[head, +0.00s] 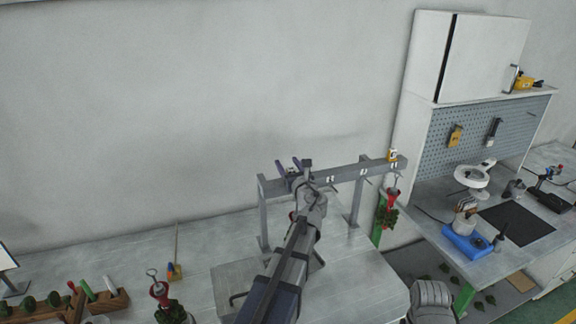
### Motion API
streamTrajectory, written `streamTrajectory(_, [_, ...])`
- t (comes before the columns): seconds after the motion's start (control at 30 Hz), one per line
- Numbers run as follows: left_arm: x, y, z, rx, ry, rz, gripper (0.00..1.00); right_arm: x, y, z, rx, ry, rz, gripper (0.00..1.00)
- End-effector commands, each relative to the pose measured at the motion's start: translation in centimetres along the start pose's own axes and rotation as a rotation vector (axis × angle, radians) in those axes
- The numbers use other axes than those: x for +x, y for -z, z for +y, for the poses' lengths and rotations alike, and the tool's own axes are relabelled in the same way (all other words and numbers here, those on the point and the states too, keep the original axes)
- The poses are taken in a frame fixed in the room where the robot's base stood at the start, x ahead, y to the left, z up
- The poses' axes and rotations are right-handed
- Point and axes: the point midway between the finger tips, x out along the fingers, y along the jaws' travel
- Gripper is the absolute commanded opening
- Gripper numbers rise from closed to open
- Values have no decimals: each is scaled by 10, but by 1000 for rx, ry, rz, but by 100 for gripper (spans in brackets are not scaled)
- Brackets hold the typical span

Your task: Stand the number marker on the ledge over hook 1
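A grey rack (264,226) with a long ledge (345,173) stands at the back of the table. Small white number labels (330,179) sit along its front. My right gripper is out of view.
A red-topped wax tree (389,211) hangs at the rack's right end. A bench with a blue device (467,243) is at right. The table's left middle is clear.

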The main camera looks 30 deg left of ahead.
Motion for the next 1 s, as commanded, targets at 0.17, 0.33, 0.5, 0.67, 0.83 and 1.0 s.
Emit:
streamTrajectory(0.17, [0, 0, 0, 0, 0, 0, 66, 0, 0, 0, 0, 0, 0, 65])
streamTrajectory(0.33, [0, -4, 0, 0, 0, 0, 66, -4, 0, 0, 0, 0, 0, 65])
streamTrajectory(0.5, [-26, -3, 1, 0, 2, 0, 66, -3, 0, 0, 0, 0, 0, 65])
streamTrajectory(0.67, [-61, -3, 2, 0, 3, 0, 66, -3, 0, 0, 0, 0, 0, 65])
streamTrajectory(0.83, [-92, -3, 1, 0, 3, 0, 66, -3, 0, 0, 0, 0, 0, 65])
streamTrajectory(1.0, [-112, -3, 1, 0, 1, 0, 66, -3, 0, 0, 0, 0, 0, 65])
